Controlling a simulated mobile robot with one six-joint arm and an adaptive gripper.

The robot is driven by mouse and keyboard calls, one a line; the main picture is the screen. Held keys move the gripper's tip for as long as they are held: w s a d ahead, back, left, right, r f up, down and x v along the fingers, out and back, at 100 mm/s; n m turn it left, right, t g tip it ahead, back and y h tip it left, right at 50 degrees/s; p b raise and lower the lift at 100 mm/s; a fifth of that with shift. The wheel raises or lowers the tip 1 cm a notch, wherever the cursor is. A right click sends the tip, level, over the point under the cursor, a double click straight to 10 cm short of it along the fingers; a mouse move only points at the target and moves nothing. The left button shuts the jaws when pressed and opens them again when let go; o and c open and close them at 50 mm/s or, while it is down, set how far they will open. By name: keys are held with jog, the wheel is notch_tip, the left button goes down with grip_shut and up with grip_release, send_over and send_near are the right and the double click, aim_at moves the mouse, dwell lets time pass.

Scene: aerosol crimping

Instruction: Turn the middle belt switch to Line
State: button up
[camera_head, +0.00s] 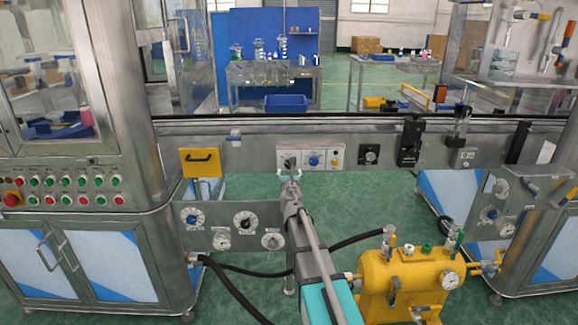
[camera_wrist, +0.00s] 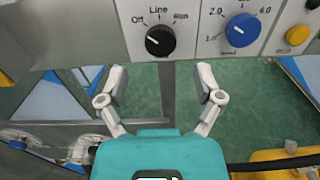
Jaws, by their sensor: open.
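The middle belt switch is a black rotary knob (camera_wrist: 160,41) on a light plate, with the labels Off, Line and Run around its top. A small pale mark shows on the left part of the knob, seemingly toward Off, but I cannot read its setting surely. In the head view the switch (camera_head: 289,161) is on the conveyor's front panel, just above my gripper (camera_head: 290,175). In the wrist view my gripper (camera_wrist: 161,84) is open and empty. Its two fingers are spread on either side below the knob and do not touch it.
A blue dial (camera_wrist: 242,30) and a yellow button (camera_wrist: 298,35) sit right of the switch. A yellow handled box (camera_head: 201,163) is on the panel to the left. Lower gauges (camera_head: 245,221) and a yellow tank (camera_head: 408,280) stand below. Green floor shows under the panel.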

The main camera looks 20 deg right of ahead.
jog(key=shift+x, duration=3)
jog(key=c, duration=1.2)
